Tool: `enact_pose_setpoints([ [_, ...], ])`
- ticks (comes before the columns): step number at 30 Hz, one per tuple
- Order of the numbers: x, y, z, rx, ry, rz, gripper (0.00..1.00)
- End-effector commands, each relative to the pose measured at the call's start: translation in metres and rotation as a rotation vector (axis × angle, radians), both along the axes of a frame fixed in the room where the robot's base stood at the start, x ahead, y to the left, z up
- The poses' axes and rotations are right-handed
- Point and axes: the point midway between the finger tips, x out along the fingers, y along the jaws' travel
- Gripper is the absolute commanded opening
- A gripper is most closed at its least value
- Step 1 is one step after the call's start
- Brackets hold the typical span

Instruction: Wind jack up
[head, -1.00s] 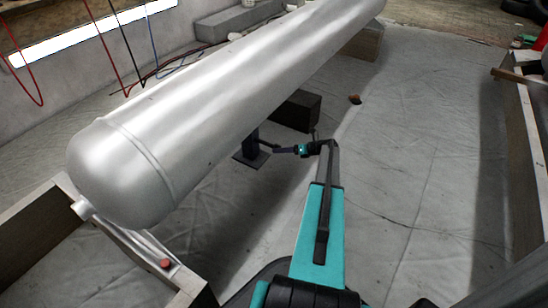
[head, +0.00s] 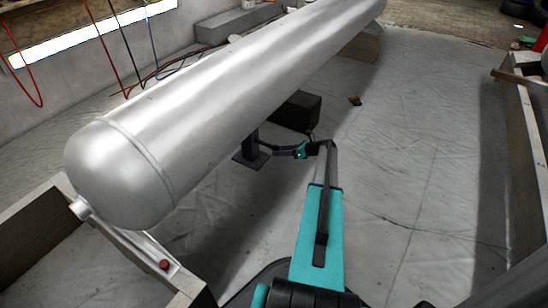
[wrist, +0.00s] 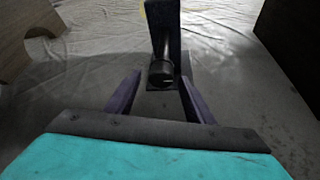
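The dark jack (head: 250,143) stands upright on a flat base plate under the silver tank (head: 205,95). In the wrist view its post (wrist: 164,25) rises ahead, with a round dark stub (wrist: 160,74) facing me. My gripper (head: 270,150) reaches in low from the right, close to the jack. In the wrist view its two purple fingers (wrist: 160,82) stand apart, one on each side of the stub, with visible gaps. Contact with the stub is not visible. The jack's top is hidden by the tank.
A dark block (head: 297,110) stands beneath the tank just behind my gripper. A wooden cradle (head: 40,208) is by the tank's near end. A wooden-sided frame (head: 525,150) is at right. The sheeted floor (head: 420,150) between is largely clear.

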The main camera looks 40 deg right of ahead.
Motion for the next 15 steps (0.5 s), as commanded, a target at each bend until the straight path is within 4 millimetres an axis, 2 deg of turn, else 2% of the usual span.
enact_pose_setpoints([
  [1, 0.0011, -0.0019, -0.0052, -0.035, -0.01, 0.003, 0.48],
  [15, -0.001, -0.0004, -0.0139, -0.365, -0.09, -0.002, 0.48],
])
